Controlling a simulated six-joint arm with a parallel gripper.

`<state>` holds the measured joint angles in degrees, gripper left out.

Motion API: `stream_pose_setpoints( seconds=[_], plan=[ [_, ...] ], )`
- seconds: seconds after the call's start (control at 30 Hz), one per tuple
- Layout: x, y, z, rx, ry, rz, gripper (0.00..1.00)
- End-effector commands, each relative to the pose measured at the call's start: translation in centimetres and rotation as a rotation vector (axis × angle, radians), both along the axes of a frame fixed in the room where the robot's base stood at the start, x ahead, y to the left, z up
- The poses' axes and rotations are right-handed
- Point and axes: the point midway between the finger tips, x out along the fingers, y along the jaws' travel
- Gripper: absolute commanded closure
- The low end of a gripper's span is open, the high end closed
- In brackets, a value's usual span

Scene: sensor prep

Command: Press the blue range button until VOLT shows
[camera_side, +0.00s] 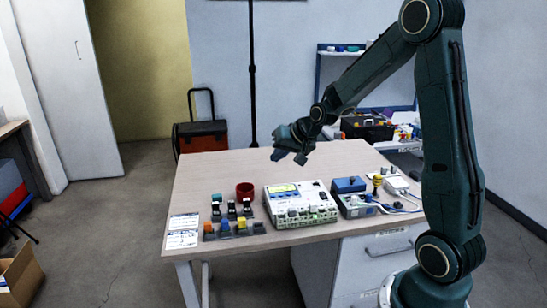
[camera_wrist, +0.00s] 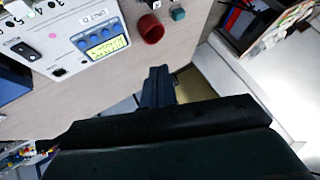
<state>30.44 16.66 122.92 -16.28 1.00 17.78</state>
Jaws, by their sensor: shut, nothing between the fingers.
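The white meter box (camera_side: 318,190) stands near the middle of the table. Its lit yellow-green display (camera_side: 283,188) faces up; the display also shows in the wrist view (camera_wrist: 108,47), with text too small and tilted to read. Beside the display in the wrist view is a row of several blue buttons (camera_wrist: 92,40). Which one is the range button, I cannot tell. My gripper (camera_side: 289,156) is shut and empty, in the air above the table behind the meter, touching nothing. Its dark fingers (camera_wrist: 158,72) show in the wrist view, apart from the buttons.
A dark red cup (camera_side: 245,190) stands left of the meter, with small coloured blocks (camera_side: 238,226) in front of it. A printed sheet (camera_side: 183,231) lies at the left edge. A blue box (camera_side: 349,184) and cables sit to the right. The back left of the table is clear.

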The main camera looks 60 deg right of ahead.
Motion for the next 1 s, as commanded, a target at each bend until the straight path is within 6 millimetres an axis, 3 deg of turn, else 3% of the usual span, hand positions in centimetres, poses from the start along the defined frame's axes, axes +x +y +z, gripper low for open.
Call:
stream_pose_setpoints(
  seconds=[0.2,0.4,1.0],
  plan=[
    [1.3,-3.6,-3.3,0.055,-0.039,-0.095,1.00],
    [1.8,-5.7,-5.1,0.085,-0.067,-0.152,1.00],
    [2.0,-6.4,-5.8,0.096,-0.079,-0.171,1.00]
  ],
)
